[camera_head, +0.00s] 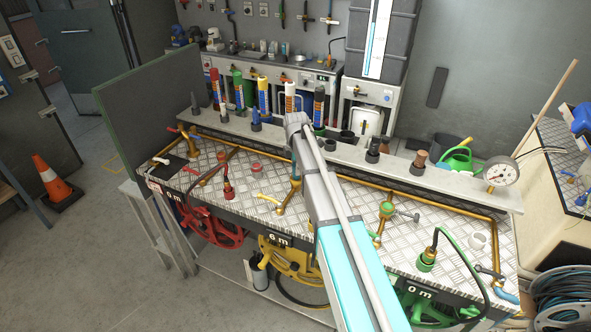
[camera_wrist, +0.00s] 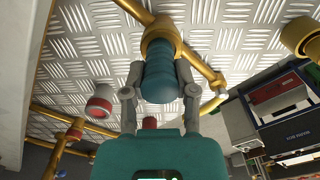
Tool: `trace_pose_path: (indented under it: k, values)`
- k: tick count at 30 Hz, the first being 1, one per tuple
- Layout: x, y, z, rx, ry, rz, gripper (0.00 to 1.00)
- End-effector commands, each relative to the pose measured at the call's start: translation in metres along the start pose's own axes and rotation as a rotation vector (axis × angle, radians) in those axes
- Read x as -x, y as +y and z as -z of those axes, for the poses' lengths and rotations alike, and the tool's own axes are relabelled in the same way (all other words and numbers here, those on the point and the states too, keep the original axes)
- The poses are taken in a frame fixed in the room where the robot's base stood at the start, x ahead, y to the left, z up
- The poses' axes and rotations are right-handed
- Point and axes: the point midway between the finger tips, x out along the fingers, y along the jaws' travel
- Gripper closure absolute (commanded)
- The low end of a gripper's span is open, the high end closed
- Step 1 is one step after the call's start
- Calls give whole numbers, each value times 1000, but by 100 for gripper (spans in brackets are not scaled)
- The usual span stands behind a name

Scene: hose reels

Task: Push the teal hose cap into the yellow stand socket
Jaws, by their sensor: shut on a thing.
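The teal hose cap (camera_wrist: 158,82) is between the fingers of my gripper (camera_wrist: 160,94) in the wrist view, and the gripper is shut on it. The cap's far end meets a yellow-brass ring, which looks like the yellow stand socket (camera_wrist: 160,33), and lines up with it. How deep the cap sits cannot be told. In the head view my arm crosses the bench and hides most of the gripper. A small teal-blue piece (camera_head: 295,184) shows at the arm's left edge, above a brass pipe.
The tread-plate bench (camera_head: 250,175) carries brass pipes, a red fitting (camera_head: 228,190) and a green hose end (camera_head: 427,260). Coloured upright tubes stand on the back ledge (camera_head: 235,122). A pressure gauge (camera_head: 501,171) is at right. A red-and-white cap (camera_wrist: 99,102) lies beside my gripper.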

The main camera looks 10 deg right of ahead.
Motion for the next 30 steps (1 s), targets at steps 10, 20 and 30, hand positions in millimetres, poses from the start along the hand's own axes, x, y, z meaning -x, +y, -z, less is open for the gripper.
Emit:
trace_pose_path:
  k: [10,20,30]
  values:
    - [-3,0,0,0,0,0,46]
    - [-3,0,0,0,0,0,28]
    - [2,0,0,0,0,0,28]
